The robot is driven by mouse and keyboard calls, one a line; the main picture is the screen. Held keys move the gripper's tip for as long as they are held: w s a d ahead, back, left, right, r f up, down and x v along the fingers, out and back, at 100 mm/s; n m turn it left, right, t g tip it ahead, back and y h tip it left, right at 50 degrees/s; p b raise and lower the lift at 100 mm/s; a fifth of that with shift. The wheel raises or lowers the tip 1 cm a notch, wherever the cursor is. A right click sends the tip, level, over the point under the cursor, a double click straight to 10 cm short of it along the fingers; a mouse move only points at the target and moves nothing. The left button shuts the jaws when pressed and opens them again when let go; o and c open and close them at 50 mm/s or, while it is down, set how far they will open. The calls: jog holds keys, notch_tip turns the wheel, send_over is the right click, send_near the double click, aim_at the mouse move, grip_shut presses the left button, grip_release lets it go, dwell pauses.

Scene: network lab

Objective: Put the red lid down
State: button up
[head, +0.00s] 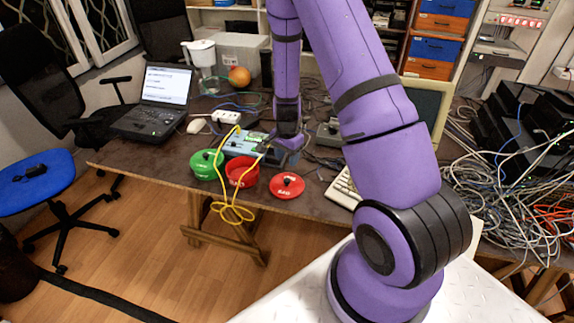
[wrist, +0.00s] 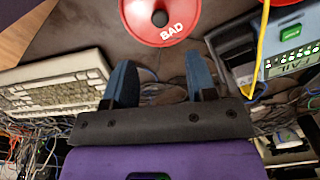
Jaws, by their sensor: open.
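The red lid (head: 287,186) lies flat on the brown table near its front edge, just right of the open red pot (head: 242,172). In the wrist view the red lid (wrist: 182,38) is at the top, with its black knob and the word BAD showing; its far side is cut off. My gripper (wrist: 160,62) is open and empty, its two blue fingers apart and clear of the knob. In the head view my gripper sits behind the lid, largely hidden by my arm.
A yellow cable (head: 232,212) hangs over the table's front edge. A blue tester box (head: 243,143) is behind the pots. A keyboard (wrist: 55,82) and loose cables lie near my gripper.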

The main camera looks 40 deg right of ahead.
jog(key=s+a+r+n+t+y, duration=0.1)
jog(key=s+a+r+n, duration=0.25)
jog(key=r, duration=1.05)
jog(key=s+a+r+n+t, duration=0.2)
jog(key=a+r+n, duration=0.25)
jog(key=r, duration=0.85)
jog(key=s+a+r+n+t, duration=0.1)
jog(key=s+a+r+n, duration=0.1)
jog(key=s+r, duration=0.5)
jog(key=s+a+r+n+t+h, duration=0.1)
jog(key=s+a+r+n, duration=0.2)
jog(key=s, duration=1.1)
notch_tip(320, 180, up, 5)
jog(key=shift+f+n, duration=0.1)
jog(key=shift+n, duration=0.9)
